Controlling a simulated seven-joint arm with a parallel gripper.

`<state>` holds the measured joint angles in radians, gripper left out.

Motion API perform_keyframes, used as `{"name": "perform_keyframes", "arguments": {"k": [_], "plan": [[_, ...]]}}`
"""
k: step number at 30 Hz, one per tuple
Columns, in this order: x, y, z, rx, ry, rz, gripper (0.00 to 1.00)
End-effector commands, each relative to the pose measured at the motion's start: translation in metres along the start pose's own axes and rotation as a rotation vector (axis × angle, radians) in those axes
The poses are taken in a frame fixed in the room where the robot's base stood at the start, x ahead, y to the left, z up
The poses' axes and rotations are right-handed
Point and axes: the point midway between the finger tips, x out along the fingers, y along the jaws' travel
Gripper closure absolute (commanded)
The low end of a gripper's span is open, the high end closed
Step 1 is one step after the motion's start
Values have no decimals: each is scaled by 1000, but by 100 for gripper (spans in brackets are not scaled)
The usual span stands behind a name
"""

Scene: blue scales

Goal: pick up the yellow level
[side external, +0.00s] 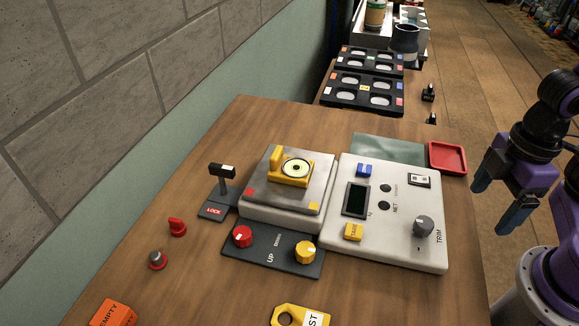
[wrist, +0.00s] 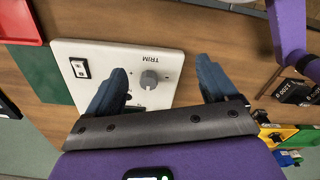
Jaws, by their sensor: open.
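The yellow level (side external: 289,179), with a round pale vial on top and a raised tab at its left, rests on the grey metal pan (side external: 268,195) of the scale in the side external view. My gripper (side external: 498,205) is at the right of that view, open and empty, well apart from the level and beyond the white control panel. In the wrist view my gripper (wrist: 161,72) has its blue fingers spread, with the grey TRIM knob (wrist: 149,80) showing between them. The level does not show in the wrist view.
The white panel (side external: 400,248) adjoins the pan. A black LOCK lever (side external: 221,172) stands left of the pan. A dark plate (side external: 262,262) with red and yellow knobs lies in front. A red tray (side external: 447,158) sits behind the panel. A yellow ring tag (side external: 290,315) lies at the front edge.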

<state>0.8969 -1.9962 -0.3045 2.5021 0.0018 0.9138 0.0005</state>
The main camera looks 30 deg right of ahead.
Motion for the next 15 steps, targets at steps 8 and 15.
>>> {"name": "perform_keyframes", "arguments": {"k": [8,15], "plan": [[0,0,-1,-3,0,0,0],[-18,16,-48,-133,-2,1,0]]}}
